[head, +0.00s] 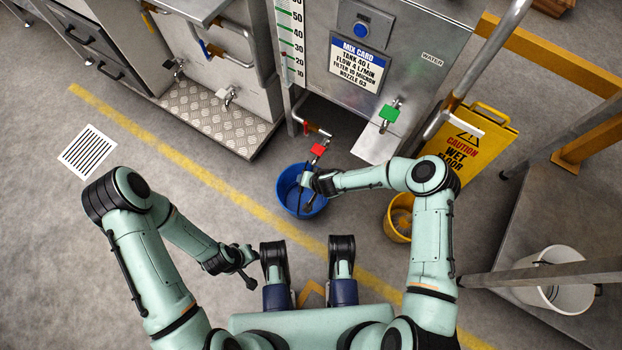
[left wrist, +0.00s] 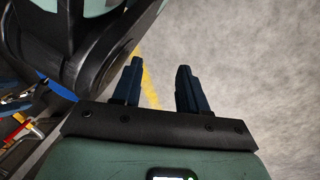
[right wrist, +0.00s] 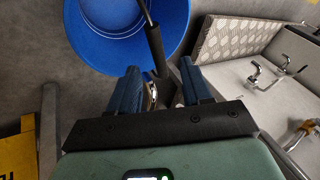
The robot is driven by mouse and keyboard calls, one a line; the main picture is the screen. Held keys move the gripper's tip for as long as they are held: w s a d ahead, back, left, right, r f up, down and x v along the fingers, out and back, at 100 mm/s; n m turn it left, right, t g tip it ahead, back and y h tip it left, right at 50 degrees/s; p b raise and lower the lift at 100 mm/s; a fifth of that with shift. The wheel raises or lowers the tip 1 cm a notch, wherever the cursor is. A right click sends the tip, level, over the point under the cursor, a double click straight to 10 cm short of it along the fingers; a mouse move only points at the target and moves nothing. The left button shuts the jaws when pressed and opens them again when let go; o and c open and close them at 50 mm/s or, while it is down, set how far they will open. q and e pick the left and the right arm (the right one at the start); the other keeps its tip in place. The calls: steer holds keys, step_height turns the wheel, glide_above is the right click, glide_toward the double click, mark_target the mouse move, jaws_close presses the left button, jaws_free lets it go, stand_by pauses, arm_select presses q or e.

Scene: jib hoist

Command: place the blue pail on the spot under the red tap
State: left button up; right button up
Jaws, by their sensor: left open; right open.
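The blue pail (head: 288,190) stands on the floor just below the red tap (head: 318,150) in the head view; I cannot tell whether it is exactly under the outlet. My right gripper (head: 308,196) is over the pail's right side and hides part of it. In the right wrist view the pail (right wrist: 110,40) lies ahead of the fingers, and its dark handle (right wrist: 154,50) reaches back between the open fingers. My left gripper (head: 249,280) is open and empty above the floor; its fingers (left wrist: 158,80) show in the left wrist view.
A green tap (head: 389,114) is on the tank right of the red one. A yellow bucket (head: 397,222) and a yellow wet-floor sign (head: 480,135) stand to the right. A white bucket (head: 560,292) is at far right. The floor at left is clear around a drain grate (head: 88,149).

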arm_select(q)
steer(key=shift+w+d+r+t+p, duration=0.2)
steer(key=shift+w+r+t+p, duration=0.3)
steer(key=shift+w+r, duration=0.7)
arm_select(e)
steer(key=shift+v, duration=1.95)
arm_select(q)
steer(key=shift+w+f, duration=0.1)
steer(key=shift+f, duration=0.05)
